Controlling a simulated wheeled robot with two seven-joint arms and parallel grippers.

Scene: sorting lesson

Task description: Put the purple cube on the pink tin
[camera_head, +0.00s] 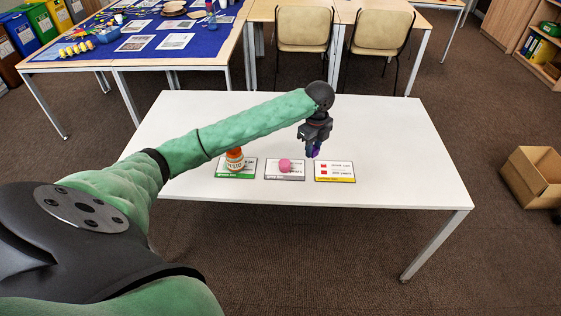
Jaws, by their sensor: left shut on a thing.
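My left gripper (314,146) points down above the right part of the cards on the white table. It is shut on a small purple cube (314,153), mostly hidden between the dark fingers. Just left of and below it in the picture, a small pink rounded object (285,165) sits on the middle card; it is the only pink thing on this table, and it is too small to tell whether it is a tin. The cube looks apart from it. My right gripper is not in view.
The white table (400,130) holds a green-edged card (236,175), a grey-edged middle card (271,175) and a yellow-edged card (335,171). An orange-and-white container (235,160) stands on the green-edged one. The table's right side is clear. A cardboard box (530,178) is on the floor.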

